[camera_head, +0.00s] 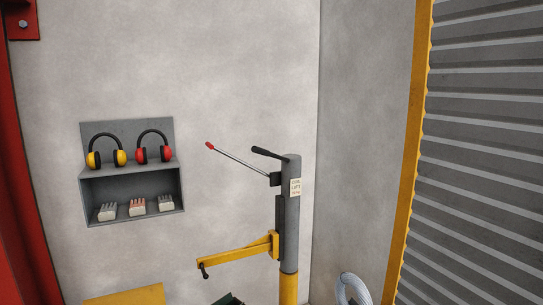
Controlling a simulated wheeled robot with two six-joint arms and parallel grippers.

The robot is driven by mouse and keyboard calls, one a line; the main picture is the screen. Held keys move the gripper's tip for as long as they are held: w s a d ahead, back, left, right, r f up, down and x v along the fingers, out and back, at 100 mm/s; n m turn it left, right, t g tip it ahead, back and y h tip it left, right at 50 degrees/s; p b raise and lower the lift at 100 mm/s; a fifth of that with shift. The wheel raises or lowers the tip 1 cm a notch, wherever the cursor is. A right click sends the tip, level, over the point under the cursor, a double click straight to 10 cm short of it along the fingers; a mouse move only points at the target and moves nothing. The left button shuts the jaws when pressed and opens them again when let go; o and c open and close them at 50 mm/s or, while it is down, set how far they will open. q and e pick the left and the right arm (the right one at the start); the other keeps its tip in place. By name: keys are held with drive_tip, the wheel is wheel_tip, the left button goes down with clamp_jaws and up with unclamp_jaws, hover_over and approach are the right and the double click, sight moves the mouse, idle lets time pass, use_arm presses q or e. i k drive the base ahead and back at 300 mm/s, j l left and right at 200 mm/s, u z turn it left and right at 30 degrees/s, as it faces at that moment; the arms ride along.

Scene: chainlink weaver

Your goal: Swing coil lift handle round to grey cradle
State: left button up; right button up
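The coil lift (292,215) is a grey post with a yellow lower part and a small "coil lift" label (295,187). A thin lever with a red tip (210,146) slants up to the left from a dark bracket on the post. A short black-gripped handle (269,154) sticks out to the left near the post's top. A yellow arm (235,254) reaches left from the post and has a dark hook (204,271) at its end. I cannot make out a grey cradle for certain. Neither of my grippers is in view.
A grey wall shelf (131,217) holds yellow and red ear muffs (153,147) and several gloves or brushes. A yellow surface (125,297) shows at bottom left. A silvery coil (353,288) lies at bottom right. A corrugated shutter (480,150) with a yellow frame stands at right.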

sight(287, 205)
drive_tip(key=i+u, duration=0.25)
drive_tip(key=i, duration=0.3)
drive_tip(key=i+u, duration=0.25)
drive_tip(key=i, duration=0.25)
drive_tip(key=i+l+u, duration=0.25)
drive_tip(key=i, duration=0.3)
drive_tip(key=i+l+u, duration=0.25)
drive_tip(key=i, duration=0.25)
